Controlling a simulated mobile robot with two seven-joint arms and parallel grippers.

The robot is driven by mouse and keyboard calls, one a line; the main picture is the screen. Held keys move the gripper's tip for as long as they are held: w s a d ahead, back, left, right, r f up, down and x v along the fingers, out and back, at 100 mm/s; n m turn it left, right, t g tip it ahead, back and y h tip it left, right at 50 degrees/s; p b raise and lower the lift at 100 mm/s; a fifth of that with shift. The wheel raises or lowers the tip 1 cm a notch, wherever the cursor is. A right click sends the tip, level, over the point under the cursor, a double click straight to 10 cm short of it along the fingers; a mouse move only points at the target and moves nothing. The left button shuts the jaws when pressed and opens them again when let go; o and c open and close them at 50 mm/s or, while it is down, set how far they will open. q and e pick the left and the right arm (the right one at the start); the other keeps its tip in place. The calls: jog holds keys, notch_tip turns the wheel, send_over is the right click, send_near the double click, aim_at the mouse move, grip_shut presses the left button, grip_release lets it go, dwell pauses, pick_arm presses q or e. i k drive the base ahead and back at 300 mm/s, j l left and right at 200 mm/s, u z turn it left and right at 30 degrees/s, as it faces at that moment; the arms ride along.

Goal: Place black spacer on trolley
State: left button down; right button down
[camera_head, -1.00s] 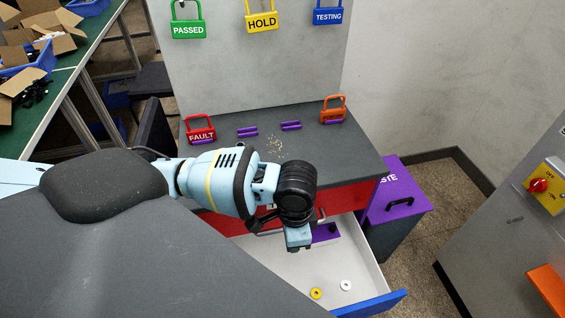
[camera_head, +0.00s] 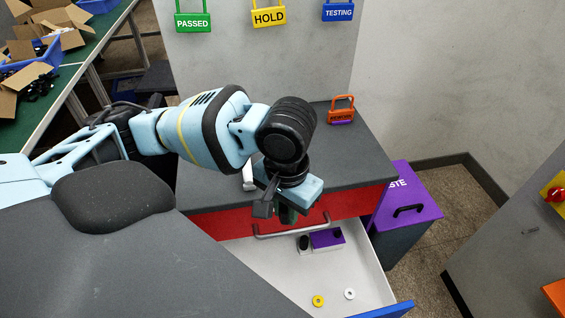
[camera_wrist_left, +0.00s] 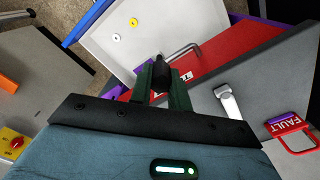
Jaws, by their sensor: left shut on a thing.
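My left gripper (camera_head: 288,214) is over the front edge of a grey-topped cabinet (camera_head: 350,160), above its open drawer. In the left wrist view its green fingers (camera_wrist_left: 160,88) are shut on a small dark piece, apparently the black spacer (camera_wrist_left: 160,68), held clear of the drawer. The piece is mostly hidden by the gripper in the head view. A yellow ring (camera_head: 318,301) and a white ring (camera_head: 350,294) lie flat in the drawer. I cannot tell for sure which surface is the trolley. My right gripper is not in view.
The drawer holds a purple block (camera_head: 327,238) with a dark oval thing (camera_head: 304,242) beside it. An orange padlock (camera_head: 342,110) stands on the cabinet top; a red FAULT padlock (camera_wrist_left: 289,127) shows in the left wrist view. A purple-lidded bin (camera_head: 408,195) is at right.

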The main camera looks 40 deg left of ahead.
aim_at(330, 157)
jog(key=u, duration=1)
jog(key=l+u, duration=0.15)
jog(key=i+l, duration=0.1)
jog(key=l, duration=0.25)
jog(key=i+l, duration=0.15)
jog(key=l, duration=0.2)
jog(key=i+l, duration=0.1)
jog(key=l, duration=0.25)
jog(key=i+l, duration=0.1)
jog(key=l, duration=0.25)
jog(key=i+l, duration=0.15)
jog(key=l, duration=0.2)
